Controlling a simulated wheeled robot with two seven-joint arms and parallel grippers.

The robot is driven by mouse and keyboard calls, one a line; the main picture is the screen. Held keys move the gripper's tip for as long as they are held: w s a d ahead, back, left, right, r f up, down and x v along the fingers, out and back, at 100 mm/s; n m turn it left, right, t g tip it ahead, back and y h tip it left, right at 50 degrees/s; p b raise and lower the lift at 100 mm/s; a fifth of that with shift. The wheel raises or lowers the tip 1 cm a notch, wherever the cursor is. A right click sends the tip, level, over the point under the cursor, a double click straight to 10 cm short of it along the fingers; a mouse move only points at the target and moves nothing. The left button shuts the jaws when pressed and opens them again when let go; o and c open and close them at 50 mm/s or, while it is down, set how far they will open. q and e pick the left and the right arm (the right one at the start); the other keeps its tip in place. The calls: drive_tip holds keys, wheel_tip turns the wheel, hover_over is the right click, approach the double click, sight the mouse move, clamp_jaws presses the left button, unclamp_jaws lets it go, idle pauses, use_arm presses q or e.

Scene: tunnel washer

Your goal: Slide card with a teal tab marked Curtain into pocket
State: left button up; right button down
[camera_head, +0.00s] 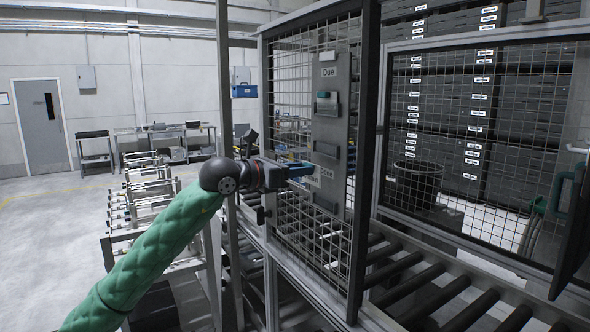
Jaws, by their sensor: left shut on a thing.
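A tall grey board (328,125) hangs on the mesh panel, with a label at its top that reads "Due". In its upper pocket (327,108) stands a light card with a teal tab (323,94); I cannot read the tab. A middle pocket (327,148) shows below, then a pale label (325,173), partly covered, and a dark lower pocket (326,201). My left gripper (302,169) has blue fingers and is in front of the board, near the pale label. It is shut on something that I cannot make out. My right gripper is not in view.
The wire mesh (290,75) and its dark post (364,150) stand around the board. A roller conveyor (420,290) runs below at the right. A rack of rods (150,205) stands left of the mesh. Open floor (50,240) lies at the far left.

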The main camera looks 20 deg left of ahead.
sight(311, 179)
use_arm(q)
drive_tip(key=shift+w+d+f, duration=0.1)
drive_tip(key=shift+w, duration=0.05)
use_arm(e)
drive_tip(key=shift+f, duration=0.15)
use_arm(q)
drive_tip(key=shift+w+d+f+p, duration=0.3)
drive_tip(key=shift+w+d+f, duration=0.15)
drive_tip(key=shift+w, duration=0.15)
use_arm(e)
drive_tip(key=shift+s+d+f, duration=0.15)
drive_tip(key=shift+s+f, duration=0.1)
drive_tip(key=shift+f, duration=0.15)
use_arm(q)
drive_tip(key=shift+w+d+f, duration=0.1)
drive_tip(key=shift+w+d, duration=0.15)
drive_tip(key=shift+w+d+f+p, duration=0.35)
drive_tip(key=shift+w+d+f, duration=0.1)
drive_tip(key=shift+w, duration=0.15)
drive_tip(key=shift+w+d+f, duration=0.1)
drive_tip(key=shift+f, duration=1)
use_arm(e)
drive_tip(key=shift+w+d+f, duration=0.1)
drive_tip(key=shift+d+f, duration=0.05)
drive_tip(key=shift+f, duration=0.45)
use_arm(q)
drive_tip(key=shift+b, duration=0.3)
